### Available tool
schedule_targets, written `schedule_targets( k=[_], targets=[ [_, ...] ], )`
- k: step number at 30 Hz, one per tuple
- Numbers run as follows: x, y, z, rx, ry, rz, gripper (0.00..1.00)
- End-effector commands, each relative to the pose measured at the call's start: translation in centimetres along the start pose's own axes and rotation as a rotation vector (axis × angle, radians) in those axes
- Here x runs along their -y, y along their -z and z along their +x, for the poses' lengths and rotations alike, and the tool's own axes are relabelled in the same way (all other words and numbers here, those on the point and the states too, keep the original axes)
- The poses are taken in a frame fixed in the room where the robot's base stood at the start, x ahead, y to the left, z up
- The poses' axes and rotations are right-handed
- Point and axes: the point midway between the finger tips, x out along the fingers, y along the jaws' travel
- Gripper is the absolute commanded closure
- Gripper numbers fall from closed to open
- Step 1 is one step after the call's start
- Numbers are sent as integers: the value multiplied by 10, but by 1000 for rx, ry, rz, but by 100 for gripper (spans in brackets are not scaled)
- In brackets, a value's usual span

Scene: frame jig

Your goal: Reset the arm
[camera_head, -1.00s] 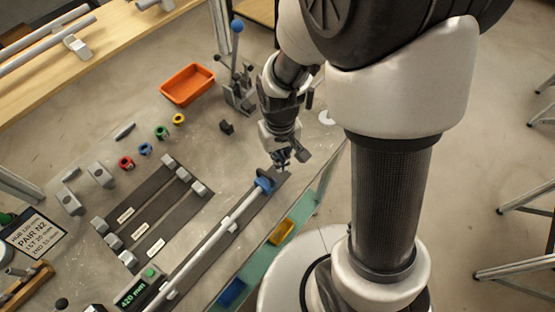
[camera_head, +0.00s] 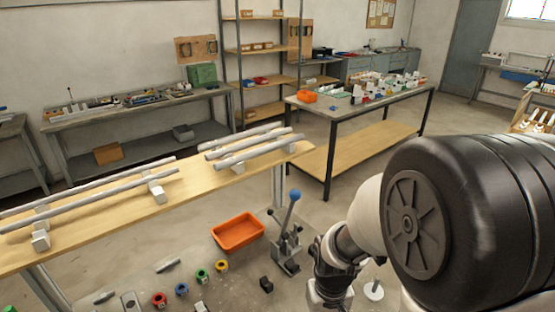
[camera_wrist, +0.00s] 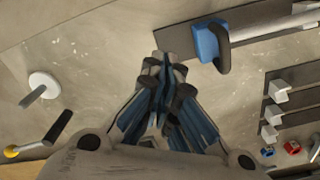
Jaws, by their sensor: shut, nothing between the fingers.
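My gripper (camera_wrist: 164,72) shows in the wrist view with its fingers together and nothing between them. It hangs over the grey bench top. Just right of the fingertips is a blue clamp (camera_wrist: 206,42) with a dark handle, around the end of a grey rod (camera_wrist: 275,28). In that picture the fingertips look close to the clamp, but I cannot tell the height between them. In the head view my arm's wrist part shows at the lower right, and the fingertips are below the picture's edge.
In the head view an orange bin (camera_head: 238,232) and a lever press with a blue knob (camera_head: 290,235) stand near my wrist. Several coloured rings, including a red one (camera_head: 159,299), lie left. A wooden bench (camera_head: 215,178) with grey rods lies behind. A white disc (camera_wrist: 44,84) shows in the wrist view.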

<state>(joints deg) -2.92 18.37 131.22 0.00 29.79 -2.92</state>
Motion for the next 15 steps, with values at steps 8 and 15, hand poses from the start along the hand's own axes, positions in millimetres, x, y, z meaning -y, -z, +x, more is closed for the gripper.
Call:
schedule_targets(
  k=[8, 15],
  targets=[
    [-5, -25, -100, -145, -8, 35, 100],
    [-6, -77, -171, -279, -16, 70, 100]
  ],
)
